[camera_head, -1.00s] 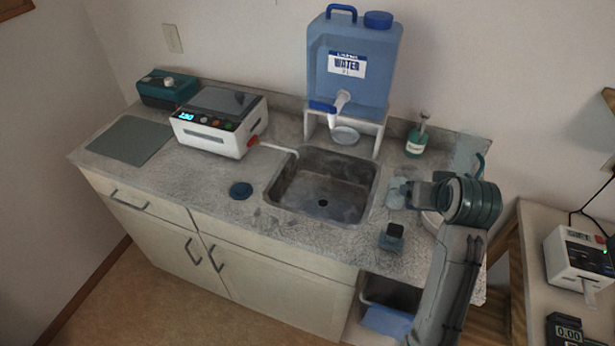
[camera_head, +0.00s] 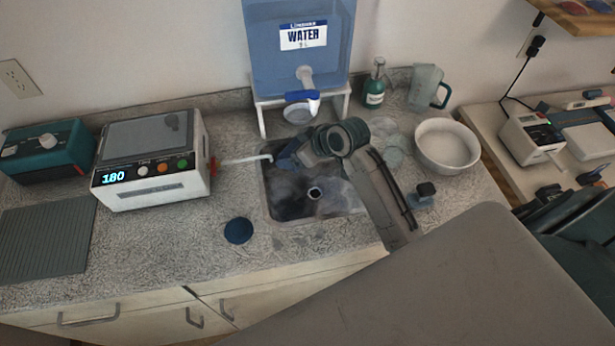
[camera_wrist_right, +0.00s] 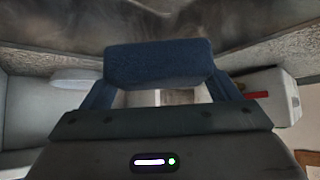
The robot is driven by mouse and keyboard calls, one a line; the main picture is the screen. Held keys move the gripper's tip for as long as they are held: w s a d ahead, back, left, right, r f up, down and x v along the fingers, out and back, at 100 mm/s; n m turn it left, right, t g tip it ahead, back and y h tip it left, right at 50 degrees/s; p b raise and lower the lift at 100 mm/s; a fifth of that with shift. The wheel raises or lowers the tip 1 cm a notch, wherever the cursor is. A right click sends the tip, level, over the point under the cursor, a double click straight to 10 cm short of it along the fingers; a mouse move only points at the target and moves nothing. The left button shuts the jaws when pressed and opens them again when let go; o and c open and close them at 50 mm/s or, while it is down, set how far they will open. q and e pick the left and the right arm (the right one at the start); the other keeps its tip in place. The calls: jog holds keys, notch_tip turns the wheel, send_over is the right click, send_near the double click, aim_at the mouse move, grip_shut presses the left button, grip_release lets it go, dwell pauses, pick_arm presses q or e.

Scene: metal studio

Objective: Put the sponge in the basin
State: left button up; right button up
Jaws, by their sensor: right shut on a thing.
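The basin (camera_head: 275,212) is a grey metal sink set in the stone counter, with a round drain in its floor. My right gripper (camera_head: 284,160) is over the basin's back left part in the head view. In the right wrist view my right gripper (camera_wrist_right: 158,92) is shut on a dark blue block, the sponge (camera_wrist_right: 158,62), which spans the fingertips. The sponge is hard to tell from the fingers in the head view. Whether it touches the basin cannot be told. My left gripper is not in view.
A blue water container (camera_head: 300,70) on a white stand is behind the basin. A white device (camera_head: 150,185) is to the left. A dark blue disc (camera_head: 238,230) lies in front. A white bowl (camera_head: 447,148), green bottle (camera_head: 375,85) and clear jug (camera_head: 428,88) are to the right.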

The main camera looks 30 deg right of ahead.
jog(key=shift+d+f, duration=0.35)
jog(key=shift+f, duration=0.3)
jog(key=shift+d+f, duration=0.35)
jog(key=shift+f, duration=0.25)
jog(key=f, duration=0.1)
jog(key=f+p, duration=0.1)
jog(key=f, duration=0.1)
jog(key=shift+s+a+f, duration=0.1)
jog(key=shift+a+f, duration=0.15)
jog(key=shift+f, duration=0.15)
jog(key=shift+f+n+p, duration=0.3)
jog(key=shift+f, duration=0.1)
notch_tip(320, 180, down, 4)
jog(key=shift+d+r+p, duration=0.1)
jog(key=shift+r+p, duration=0.15)
jog(key=shift+p, duration=0.2)
jog(key=shift+f, duration=0.45)
jog(key=o, duration=0.9)
jog(key=shift+r, duration=0.2)
jog(key=shift+s+d, duration=0.1)
pick_arm(q)
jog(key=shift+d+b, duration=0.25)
jog(key=shift+b, duration=0.9)
pick_arm(e)
jog(key=shift+v, duration=5.8)
